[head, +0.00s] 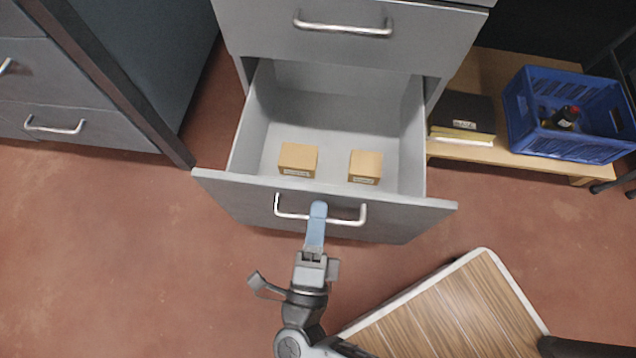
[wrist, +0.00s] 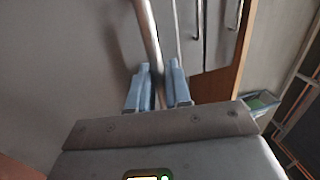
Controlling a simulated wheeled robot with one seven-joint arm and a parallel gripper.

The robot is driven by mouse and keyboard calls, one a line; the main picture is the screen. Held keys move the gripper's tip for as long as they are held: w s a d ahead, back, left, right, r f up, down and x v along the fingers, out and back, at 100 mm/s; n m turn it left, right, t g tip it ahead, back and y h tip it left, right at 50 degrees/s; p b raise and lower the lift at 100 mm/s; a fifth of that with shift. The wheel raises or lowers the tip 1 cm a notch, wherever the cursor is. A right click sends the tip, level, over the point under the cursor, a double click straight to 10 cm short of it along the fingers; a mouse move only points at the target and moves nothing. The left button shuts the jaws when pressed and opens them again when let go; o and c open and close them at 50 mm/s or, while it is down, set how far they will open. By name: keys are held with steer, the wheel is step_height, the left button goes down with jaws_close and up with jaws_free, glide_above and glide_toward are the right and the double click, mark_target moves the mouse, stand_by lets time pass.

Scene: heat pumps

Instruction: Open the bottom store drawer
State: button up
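The bottom store drawer (head: 330,205) is pulled well out of its grey cabinet, with its inside in view in the head view. Its bar handle (head: 348,221) is on the front panel; the bar also shows in the wrist view (wrist: 148,35). My gripper (head: 318,210) is at the middle of this handle. In the wrist view its two blue fingers (wrist: 159,75) sit close on either side of the bar and appear shut on it. Two small tan boxes, one on the left (head: 298,160) and one on the right (head: 365,166), lie in the drawer.
The drawer above (head: 350,45) is shut. A wooden-topped surface with a pale edge (head: 450,310) is at the lower right, near my arm. A blue crate (head: 570,145) and a dark box (head: 463,112) stand on a low shelf at right. Reddish floor is clear at left.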

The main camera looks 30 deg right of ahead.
steer(key=shift+o, duration=0.9)
steer(key=v, duration=0.7)
steer(key=shift+s+a, duration=0.25)
steer(key=shift+s, duration=0.05)
steer(key=shift+f, duration=0.1)
